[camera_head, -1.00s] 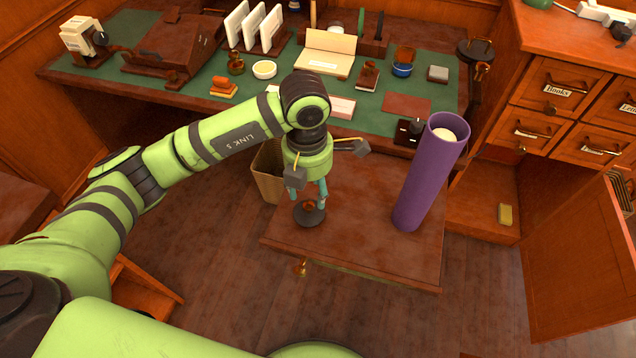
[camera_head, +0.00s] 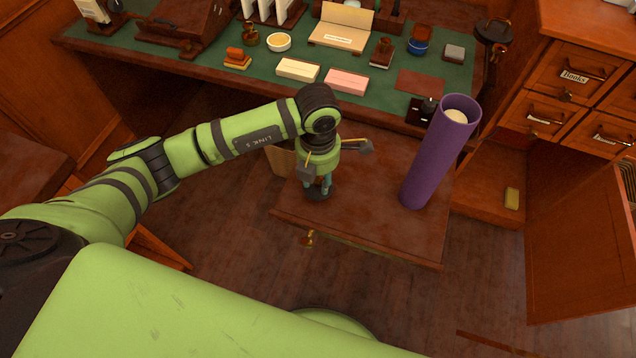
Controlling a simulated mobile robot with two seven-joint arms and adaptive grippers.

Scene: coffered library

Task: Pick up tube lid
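The lid appears to rest on the board. A tall purple tube (camera_head: 432,160) stands on the same board to the right, open at the top, with a pale roll (camera_head: 456,117) inside. My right gripper is not in view.
The green-topped desk (camera_head: 290,94) behind holds stamps, boxes and a dark ink bottle (camera_head: 422,110). A waste bin (camera_head: 281,160) is partly hidden behind my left arm. Drawers (camera_head: 566,73) and an open cabinet door (camera_head: 580,240) are at the right. The board's front is clear.

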